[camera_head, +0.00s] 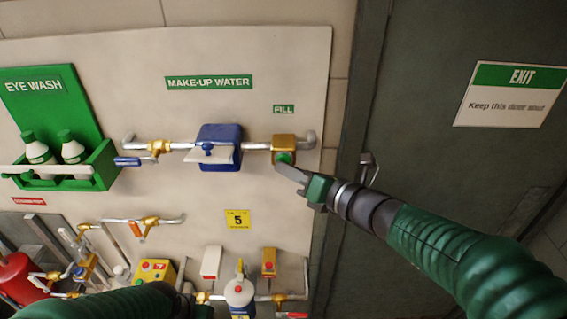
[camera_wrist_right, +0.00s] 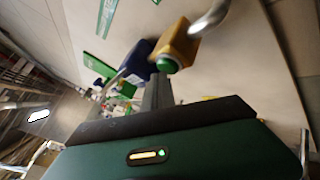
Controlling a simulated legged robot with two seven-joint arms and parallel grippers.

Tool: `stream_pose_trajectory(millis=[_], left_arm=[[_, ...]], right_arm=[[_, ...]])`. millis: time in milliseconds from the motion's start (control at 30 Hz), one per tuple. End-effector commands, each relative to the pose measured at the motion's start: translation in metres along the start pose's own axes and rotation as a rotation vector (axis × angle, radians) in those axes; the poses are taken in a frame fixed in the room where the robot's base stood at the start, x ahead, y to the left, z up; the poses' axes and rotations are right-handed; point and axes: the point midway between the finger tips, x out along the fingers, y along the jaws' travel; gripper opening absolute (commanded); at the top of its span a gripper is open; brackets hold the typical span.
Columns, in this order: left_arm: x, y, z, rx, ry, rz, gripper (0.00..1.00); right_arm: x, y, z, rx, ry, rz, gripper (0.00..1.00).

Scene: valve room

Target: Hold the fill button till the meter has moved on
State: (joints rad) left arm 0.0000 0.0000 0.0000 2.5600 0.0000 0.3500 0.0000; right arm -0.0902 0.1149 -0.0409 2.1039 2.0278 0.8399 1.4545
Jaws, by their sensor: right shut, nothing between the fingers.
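The fill button (camera_head: 284,158) is green and sits on a brass block (camera_head: 284,142) at the right end of the make-up water pipe, under the FILL label (camera_head: 284,109). The blue meter (camera_head: 218,148) is left of it on the same pipe, with a pale flap in front; I cannot read it. My right gripper (camera_head: 284,170) is shut and empty, its tips just below the button. In the right wrist view the button (camera_wrist_right: 167,65) shows just beyond the fingers (camera_wrist_right: 158,90); I cannot tell whether they touch it. My left gripper is not in view; only my left arm shows at the bottom.
A lever valve (camera_head: 155,148) with a blue handle is left of the meter. A green eye wash rack (camera_head: 95,170) with bottles hangs further left. Lower pipes, valves and a yellow box (camera_head: 154,272) fill the bottom. A dark door (camera_head: 430,130) is at the right.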

Motion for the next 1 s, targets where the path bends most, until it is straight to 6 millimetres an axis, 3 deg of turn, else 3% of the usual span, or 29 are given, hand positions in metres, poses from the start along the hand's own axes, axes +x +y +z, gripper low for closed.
stream_pose_trajectory(millis=[733, 1000], left_arm=[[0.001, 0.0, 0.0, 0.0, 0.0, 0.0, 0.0], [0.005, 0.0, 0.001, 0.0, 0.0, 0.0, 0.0]], right_arm=[[-0.001, 0.0, 0.0, 0.0, -0.001, -0.001, 0.0], [-0.011, 0.006, -0.008, -0.001, -0.001, 0.0, 0.0]])
